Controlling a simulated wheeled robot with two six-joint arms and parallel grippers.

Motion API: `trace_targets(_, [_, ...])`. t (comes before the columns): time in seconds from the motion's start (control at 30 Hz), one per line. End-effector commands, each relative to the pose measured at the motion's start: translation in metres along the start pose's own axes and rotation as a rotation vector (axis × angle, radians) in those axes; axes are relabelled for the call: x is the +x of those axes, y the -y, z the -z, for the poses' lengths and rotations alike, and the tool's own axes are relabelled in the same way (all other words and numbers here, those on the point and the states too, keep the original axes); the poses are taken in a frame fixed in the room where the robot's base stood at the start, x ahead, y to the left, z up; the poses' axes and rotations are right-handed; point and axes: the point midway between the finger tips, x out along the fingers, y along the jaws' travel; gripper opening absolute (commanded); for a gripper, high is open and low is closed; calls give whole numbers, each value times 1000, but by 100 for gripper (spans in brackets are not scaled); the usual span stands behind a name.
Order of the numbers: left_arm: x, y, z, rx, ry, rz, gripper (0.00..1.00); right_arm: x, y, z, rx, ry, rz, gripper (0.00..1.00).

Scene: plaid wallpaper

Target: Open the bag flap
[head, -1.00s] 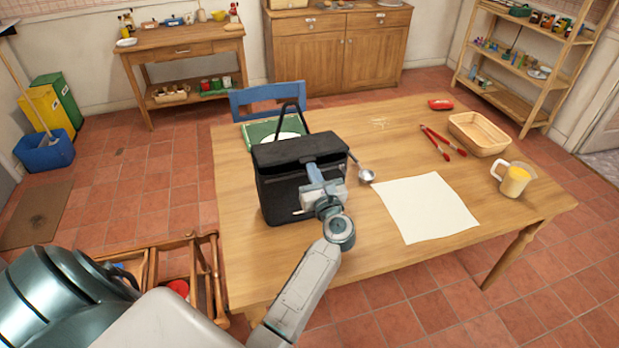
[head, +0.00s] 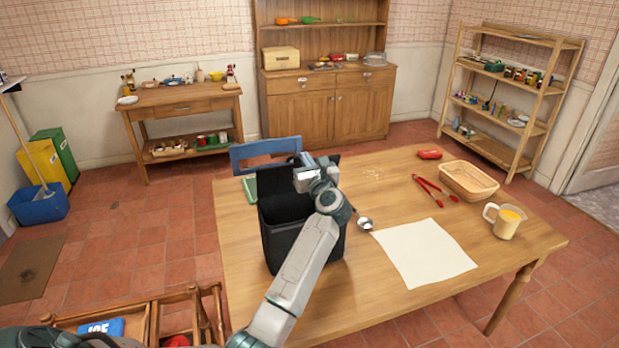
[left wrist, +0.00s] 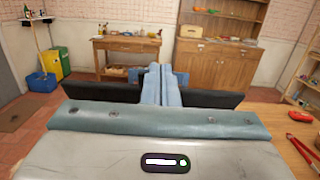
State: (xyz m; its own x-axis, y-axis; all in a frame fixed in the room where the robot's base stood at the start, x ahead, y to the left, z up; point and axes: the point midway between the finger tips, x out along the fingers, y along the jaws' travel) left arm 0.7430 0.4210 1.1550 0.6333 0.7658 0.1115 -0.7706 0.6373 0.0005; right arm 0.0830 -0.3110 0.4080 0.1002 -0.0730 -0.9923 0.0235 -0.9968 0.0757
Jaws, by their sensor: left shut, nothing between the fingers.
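The black bag (head: 275,238) stands on the wooden table (head: 395,185), at its left part. Its flap (head: 274,188) is raised, standing up at the back of the bag, and the dark opening shows below it. My left gripper (head: 306,178) is shut and empty, up against the raised flap. My left arm hides part of the bag's front and opening. In the left wrist view the closed fingers (left wrist: 162,85) are side by side, with the black flap (left wrist: 98,92) spreading out on both sides of them. My right gripper is not in view.
A ladle (head: 365,223) lies right of the bag, beside a white sheet (head: 425,252). Red tongs (head: 435,190), a basket (head: 469,180) and a yellow-filled jug (head: 507,222) are farther right. A blue chair (head: 265,153) stands behind the table.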

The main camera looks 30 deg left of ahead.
Motion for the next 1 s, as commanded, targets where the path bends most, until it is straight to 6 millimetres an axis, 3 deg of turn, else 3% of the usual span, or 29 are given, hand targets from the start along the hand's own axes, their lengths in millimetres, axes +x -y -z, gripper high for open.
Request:
trace_targets(0.4, [43, 0, -16, 0, -81, 0, 0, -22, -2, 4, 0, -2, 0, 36])
trace_targets(1.0, [51, 0, -14, 1, -133, 0, 0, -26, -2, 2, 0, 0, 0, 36])
